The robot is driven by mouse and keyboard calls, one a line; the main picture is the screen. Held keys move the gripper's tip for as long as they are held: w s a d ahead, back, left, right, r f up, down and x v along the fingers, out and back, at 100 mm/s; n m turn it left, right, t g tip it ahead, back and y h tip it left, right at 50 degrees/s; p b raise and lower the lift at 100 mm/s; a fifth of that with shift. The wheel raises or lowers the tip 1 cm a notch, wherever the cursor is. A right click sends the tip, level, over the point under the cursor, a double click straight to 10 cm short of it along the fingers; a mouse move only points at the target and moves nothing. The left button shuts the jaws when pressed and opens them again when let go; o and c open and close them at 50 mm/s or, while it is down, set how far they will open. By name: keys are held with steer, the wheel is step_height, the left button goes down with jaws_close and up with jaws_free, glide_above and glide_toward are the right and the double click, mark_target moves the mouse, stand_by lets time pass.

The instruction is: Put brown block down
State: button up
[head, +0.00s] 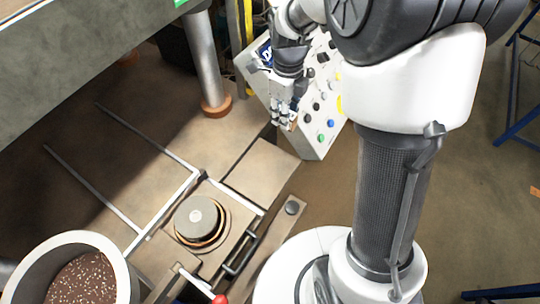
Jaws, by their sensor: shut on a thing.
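My gripper (285,112) hangs at the upper middle of the head view, pointing down, in front of the control panel as seen from here. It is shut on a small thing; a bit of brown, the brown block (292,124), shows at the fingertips. Most of the block is hidden by the fingers. I cannot tell how far the block is above any surface.
A grey control panel (311,143) with coloured buttons is behind the gripper. A round grey disc stack (202,217) sits on the brown machine table (150,130). A white bucket (115,262) of brown granules stands lower left. A metal post (207,70) rises behind.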

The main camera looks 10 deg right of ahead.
step_height(320, 180, down, 19)
steer(key=b, duration=1.3)
steer(key=shift+b, duration=0.3)
steer(key=shift+r, duration=0.1)
steer(key=o, duration=0.6)
steer(key=shift+f, duration=0.2)
steer(key=shift+o, duration=0.9)
steer(key=shift+r, duration=0.1)
